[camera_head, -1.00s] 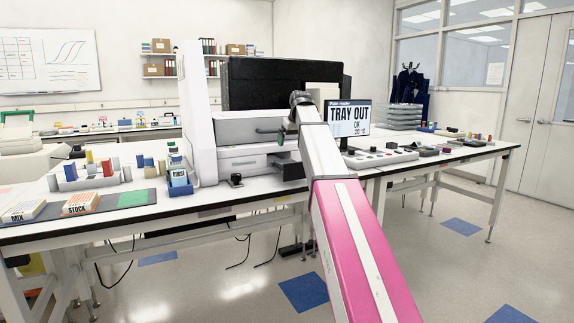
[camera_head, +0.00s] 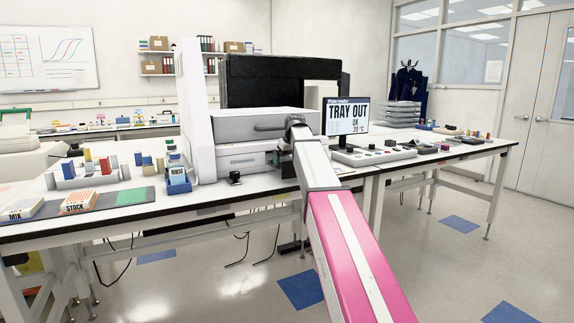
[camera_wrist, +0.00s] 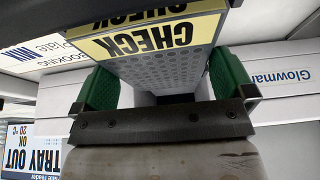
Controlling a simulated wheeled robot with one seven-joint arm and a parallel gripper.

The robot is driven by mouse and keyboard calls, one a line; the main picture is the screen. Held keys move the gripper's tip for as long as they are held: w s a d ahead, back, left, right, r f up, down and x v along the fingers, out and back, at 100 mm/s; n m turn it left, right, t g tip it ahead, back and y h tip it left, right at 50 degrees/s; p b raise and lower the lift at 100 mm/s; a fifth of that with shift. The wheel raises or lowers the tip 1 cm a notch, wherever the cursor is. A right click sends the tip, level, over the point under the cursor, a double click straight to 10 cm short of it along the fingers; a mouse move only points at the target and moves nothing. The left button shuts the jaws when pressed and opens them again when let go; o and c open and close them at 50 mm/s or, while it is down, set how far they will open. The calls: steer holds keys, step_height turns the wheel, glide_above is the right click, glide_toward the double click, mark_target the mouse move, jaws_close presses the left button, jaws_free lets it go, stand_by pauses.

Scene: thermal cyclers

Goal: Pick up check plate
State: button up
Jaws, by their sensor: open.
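The check plate (camera_wrist: 175,68) shows in the wrist view as a grey plate with rows of wells and a yellow label reading CHECK, upside down in the picture. My gripper (camera_wrist: 165,82) is open, with one green finger on each side of the plate. I cannot tell whether the fingers touch it. In the head view my arm hides the gripper and the plate, low at the right front of the white plate reader (camera_head: 235,150). A dark part of the reader's tray (camera_head: 283,162) shows just beside my wrist.
The reader's screen (camera_head: 346,116) reads TRAY OUT and stands close to the right of my arm. A blue holder (camera_head: 178,184) and a STOCK box (camera_head: 79,202) are to the left on the bench.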

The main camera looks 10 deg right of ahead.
steer(key=c, duration=0.7)
